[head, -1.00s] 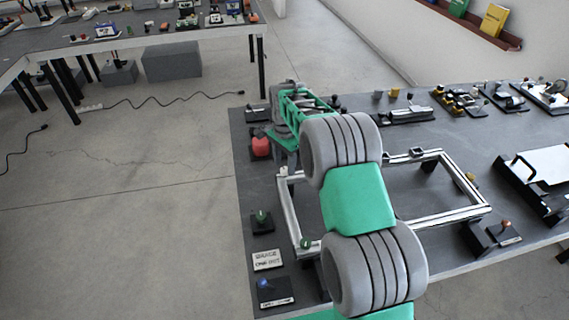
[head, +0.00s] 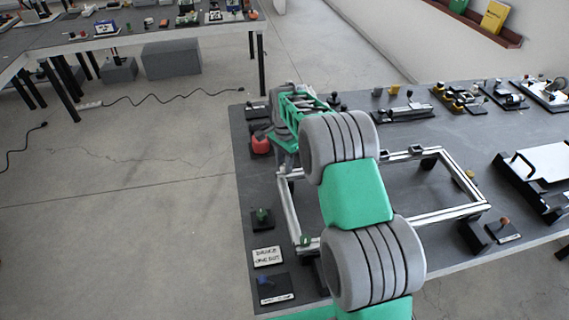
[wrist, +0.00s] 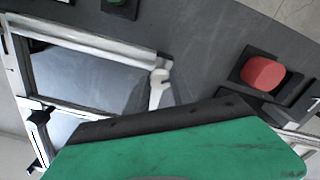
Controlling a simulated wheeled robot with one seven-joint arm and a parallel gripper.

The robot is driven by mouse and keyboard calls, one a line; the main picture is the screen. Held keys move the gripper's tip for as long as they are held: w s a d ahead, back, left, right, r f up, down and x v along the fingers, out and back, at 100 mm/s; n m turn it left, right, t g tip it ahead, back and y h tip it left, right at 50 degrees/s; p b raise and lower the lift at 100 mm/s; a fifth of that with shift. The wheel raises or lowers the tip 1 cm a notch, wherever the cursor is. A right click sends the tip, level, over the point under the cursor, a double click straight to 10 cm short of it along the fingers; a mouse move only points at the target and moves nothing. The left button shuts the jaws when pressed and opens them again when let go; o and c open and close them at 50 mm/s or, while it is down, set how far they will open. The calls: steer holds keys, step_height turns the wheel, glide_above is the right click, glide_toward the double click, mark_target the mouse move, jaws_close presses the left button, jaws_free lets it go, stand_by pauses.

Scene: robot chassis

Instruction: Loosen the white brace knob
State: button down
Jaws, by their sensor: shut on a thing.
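My gripper (head: 287,143) is at the far left corner of the metal frame (head: 290,215), at the end of my green and grey arm. Its green body with a black edge fills the lower part of the wrist view and hides the fingertips. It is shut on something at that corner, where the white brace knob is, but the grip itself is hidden. A white brace piece (wrist: 160,88) with a rounded end shows at the frame corner in the wrist view, running down behind the gripper's black edge.
A red rounded object (head: 261,143) stands close left of the gripper; it also shows in the wrist view (wrist: 264,73). A black tray (head: 540,175) is at right.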

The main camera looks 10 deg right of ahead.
steer(key=shift+n, duration=0.3)
steer(key=shift+f+n+b, duration=0.1)
steer(key=shift+n+b, duration=0.75)
steer(key=shift+n, duration=0.35)
steer(key=n+b, duration=0.1)
steer(key=n, duration=0.2)
steer(key=shift+n, duration=0.3)
steer(key=n+b, duration=0.1)
steer(key=n, duration=0.5)
steer(key=n+b, duration=0.1)
steer(key=n, duration=0.5)
steer(key=shift+d+n, duration=0.1)
steer(key=shift+n, duration=0.3)
steer(key=n, duration=0.6)
steer(key=shift+n, duration=0.3)
steer(key=c, duration=1.1)
jaws_free()
